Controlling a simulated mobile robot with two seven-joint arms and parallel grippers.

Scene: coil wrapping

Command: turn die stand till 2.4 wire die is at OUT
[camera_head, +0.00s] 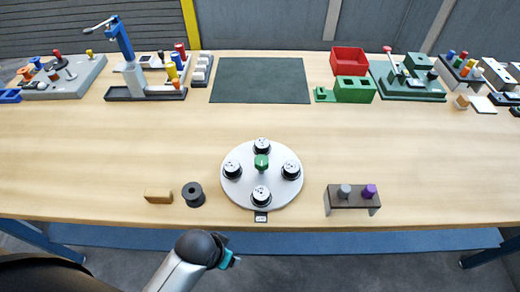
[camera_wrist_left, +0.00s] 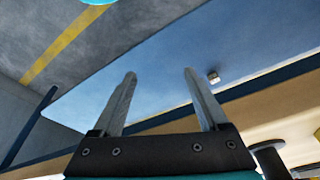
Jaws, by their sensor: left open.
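The die stand is a round light-grey turntable (camera_head: 284,198) near the front edge of the table. Several round dies with dark sides and pale tops stand around it: a back die (camera_head: 262,145), a left die (camera_head: 232,169), a right die (camera_head: 291,168) and a front die (camera_head: 261,194). Their markings are too small to read. A green knob (camera_head: 262,163) rises at its centre. A small dark label plate (camera_head: 261,217) is at its front; its lettering is unreadable. My left gripper (camera_wrist_left: 160,73) is open and empty, below and in front of the table edge, apart from the stand. My right gripper is not in view.
A wooden block (camera_head: 158,196) and black spool (camera_head: 193,194) lie left of the stand. A small rack (camera_head: 352,203) with grey and purple pegs is at right. Tools, a dark green mat (camera_head: 260,80) and a red bin (camera_head: 348,61) line the back. The table between is clear.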

